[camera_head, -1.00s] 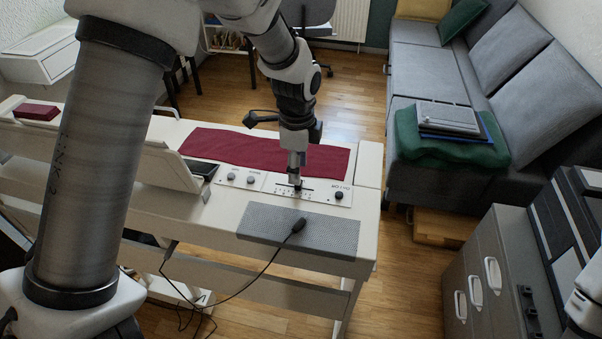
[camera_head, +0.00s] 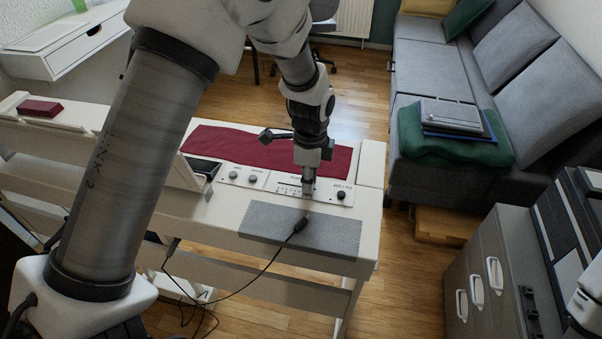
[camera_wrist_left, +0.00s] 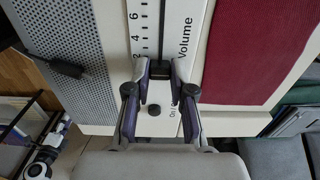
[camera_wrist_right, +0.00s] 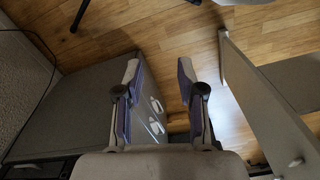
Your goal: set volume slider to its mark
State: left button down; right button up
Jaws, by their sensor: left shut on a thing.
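The volume slider panel (camera_head: 288,189) is a white plate on the piano's right part. In the left wrist view the "Volume" scale (camera_wrist_left: 163,22) shows the numbers 6, 4 and 2 beside a dark slot. My left gripper (camera_head: 308,192) points down over the right part of this panel. In the left wrist view its fingertips (camera_wrist_left: 159,75) are shut on the dark slider cap (camera_wrist_left: 159,70), near or just below the 2. The fingers partly hide the cap, and I cannot make out a target mark. My right gripper (camera_wrist_right: 158,80) is open and empty, above the floor and a grey cabinet.
A dark round on/off knob (camera_head: 341,195) sits right of the slider. Other knobs (camera_head: 243,178) lie to its left. A red cloth (camera_head: 225,149) lies behind, and a grey speaker grille (camera_head: 335,236) with a black cable plug (camera_head: 300,225) in front. A grey cabinet (camera_head: 490,272) stands at right.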

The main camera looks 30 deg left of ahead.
pick_arm(q)
jog(key=shift+w+d+r, duration=0.1)
jog(key=shift+w+d, duration=0.05)
jog(key=shift+d, duration=0.45)
jog(key=c, duration=1.2)
grip_release()
jog(key=shift+o, duration=1)
jog(key=shift+w+d, duration=0.1)
jog(key=shift+d, duration=0.1)
notch_tip(320, 180, up, 12)
